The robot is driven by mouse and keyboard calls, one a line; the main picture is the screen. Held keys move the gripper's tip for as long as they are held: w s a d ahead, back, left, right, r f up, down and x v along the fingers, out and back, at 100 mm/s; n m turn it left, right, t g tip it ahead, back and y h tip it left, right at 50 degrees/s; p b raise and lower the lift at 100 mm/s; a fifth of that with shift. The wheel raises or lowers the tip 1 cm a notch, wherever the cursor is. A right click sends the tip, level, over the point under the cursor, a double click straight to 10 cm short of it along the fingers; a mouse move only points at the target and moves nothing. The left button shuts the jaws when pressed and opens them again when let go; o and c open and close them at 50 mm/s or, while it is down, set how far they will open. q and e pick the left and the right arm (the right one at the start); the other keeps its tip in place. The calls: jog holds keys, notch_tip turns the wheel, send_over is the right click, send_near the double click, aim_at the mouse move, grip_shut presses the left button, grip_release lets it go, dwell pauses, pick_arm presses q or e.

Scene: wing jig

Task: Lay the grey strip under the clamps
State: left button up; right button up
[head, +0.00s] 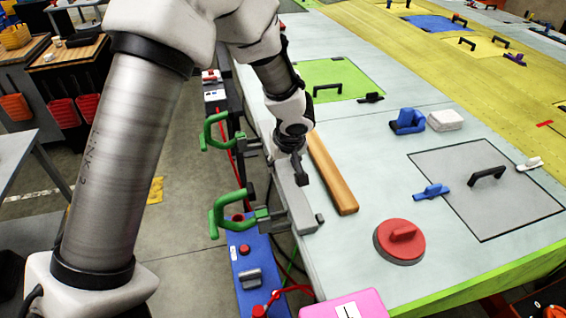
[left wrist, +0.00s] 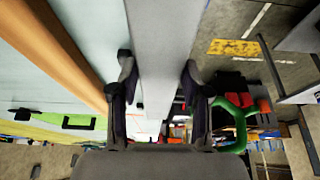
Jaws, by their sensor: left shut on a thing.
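The grey strip (head: 297,205) lies along the left edge of the wing panel, with its near part visible beside the clamps. My left gripper (head: 301,172) is shut on the strip. In the left wrist view the strip (left wrist: 168,40) runs between the fingers of the left gripper (left wrist: 160,85). Two green-handled clamps, a far one (head: 214,132) and a near one (head: 230,212), stand at the wing edge. Their handles are to the left of the strip. I cannot tell whether the clamp tips are over the strip. My right gripper is out of view.
An orange-brown wooden bar (head: 333,175) lies on the wing just right of the strip. A red round suction cup (head: 400,240), a blue tool (head: 407,121) and a white block (head: 445,120) sit farther right. A pink box (head: 345,304) is at the bottom.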

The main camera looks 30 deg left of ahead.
pick_arm(q)
jog(key=shift+s+a+f, duration=0.1)
jog(key=shift+a+f, duration=0.05)
jog(key=shift+f, duration=0.05)
jog(key=o, duration=1.3)
jog(key=shift+d, duration=0.2)
notch_tip(320, 180, up, 2)
jog(key=shift+a+p, duration=0.1)
jog(key=shift+p, duration=1.15)
jog(key=v, duration=1.1)
jog(key=shift+r+b, duration=0.1)
jog(key=shift+b, duration=0.2)
